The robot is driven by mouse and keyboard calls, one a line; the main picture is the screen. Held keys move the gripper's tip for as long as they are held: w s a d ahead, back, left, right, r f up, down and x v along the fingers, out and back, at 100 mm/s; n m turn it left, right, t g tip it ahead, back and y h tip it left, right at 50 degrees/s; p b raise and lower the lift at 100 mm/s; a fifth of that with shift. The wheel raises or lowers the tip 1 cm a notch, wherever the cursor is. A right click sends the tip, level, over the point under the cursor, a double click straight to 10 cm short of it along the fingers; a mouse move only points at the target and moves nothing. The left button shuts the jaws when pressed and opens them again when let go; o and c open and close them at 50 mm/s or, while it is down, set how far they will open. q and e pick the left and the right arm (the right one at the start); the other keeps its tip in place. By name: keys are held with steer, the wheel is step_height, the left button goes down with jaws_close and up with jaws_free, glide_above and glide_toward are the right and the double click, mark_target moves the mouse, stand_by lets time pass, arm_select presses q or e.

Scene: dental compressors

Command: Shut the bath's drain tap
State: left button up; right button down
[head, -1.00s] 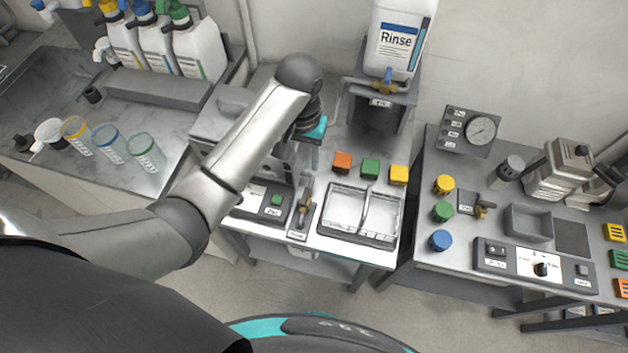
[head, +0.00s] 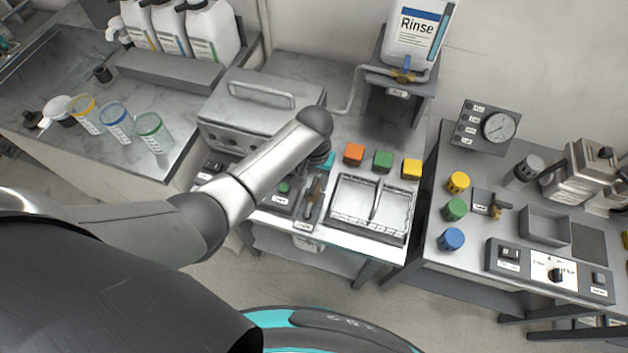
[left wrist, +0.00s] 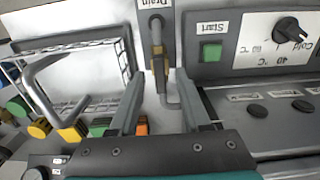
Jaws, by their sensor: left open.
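The drain tap (head: 314,192) is a brass valve with a grey lever on the bench front, left of the wire basket. It also shows in the left wrist view (left wrist: 158,48) below a "Drain" label, its lever roughly in line with the pipe. The bath (head: 262,105) is the grey lidded box to its left; its green Start button (left wrist: 210,52) sits beside the tap. My left gripper (left wrist: 162,98) is open, its two fingers either side of the tap's line, with nothing between them gripped. In the head view my forearm and wrist hide most of the gripper. My right gripper is out of view.
A wire basket (head: 341,211) lies right of the tap. Orange, green and yellow blocks (head: 383,160) stand behind it. A Rinse bottle (head: 415,40) sits on a stand at the back. Another bench with a gauge (head: 497,126) is at the right.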

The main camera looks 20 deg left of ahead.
arm_select(q)
steer(key=shift+f, duration=0.1)
jaws_close()
stand_by(0.3)
